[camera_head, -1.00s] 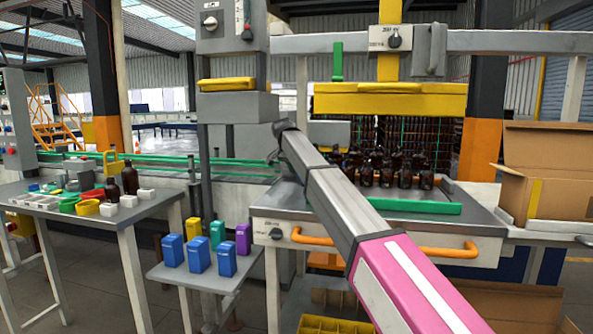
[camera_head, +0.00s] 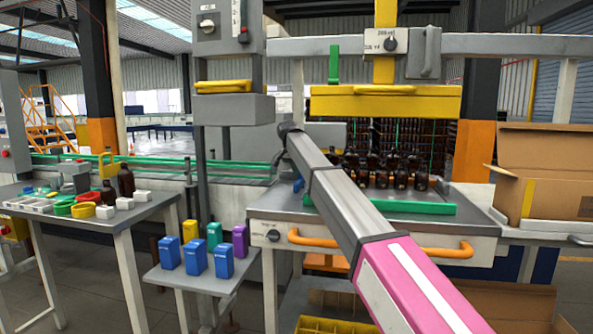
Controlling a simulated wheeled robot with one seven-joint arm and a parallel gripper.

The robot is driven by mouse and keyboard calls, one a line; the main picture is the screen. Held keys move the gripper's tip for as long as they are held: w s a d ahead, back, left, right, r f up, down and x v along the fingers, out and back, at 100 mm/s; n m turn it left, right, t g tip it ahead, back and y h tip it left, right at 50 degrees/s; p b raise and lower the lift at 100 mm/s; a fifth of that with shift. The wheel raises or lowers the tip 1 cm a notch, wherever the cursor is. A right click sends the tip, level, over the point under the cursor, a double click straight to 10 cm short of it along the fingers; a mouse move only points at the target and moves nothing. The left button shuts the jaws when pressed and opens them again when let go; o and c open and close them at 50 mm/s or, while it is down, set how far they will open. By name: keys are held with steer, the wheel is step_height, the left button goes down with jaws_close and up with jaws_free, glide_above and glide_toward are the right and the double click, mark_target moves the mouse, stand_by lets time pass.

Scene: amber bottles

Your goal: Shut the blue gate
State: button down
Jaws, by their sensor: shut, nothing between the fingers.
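A small blue piece (camera_head: 298,184) shows at the left edge of my arm, over the back left of the grey worktable (camera_head: 285,205). Most of it is hidden behind the arm, so I cannot tell whether it is the blue gate or how far it is open. No other part that is clearly a blue gate shows. My arm crosses from the lower right up to a dark joint near the green-railed conveyor. My gripper cannot be made out; the part of the arm beyond that joint is hidden or too small to tell.
Several amber bottles (camera_head: 385,168) stand at the back of the worktable, behind a green bar (camera_head: 408,208). A yellow head (camera_head: 385,104) hangs above them. Blue boxes (camera_head: 196,258) stand on a low table at left. An open carton (camera_head: 545,180) is at right.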

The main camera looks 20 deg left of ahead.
stand_by(0.4)
steer(key=v, duration=1)
steer(key=shift+s+r, duration=0.2)
steer(key=shift+r, duration=0.15)
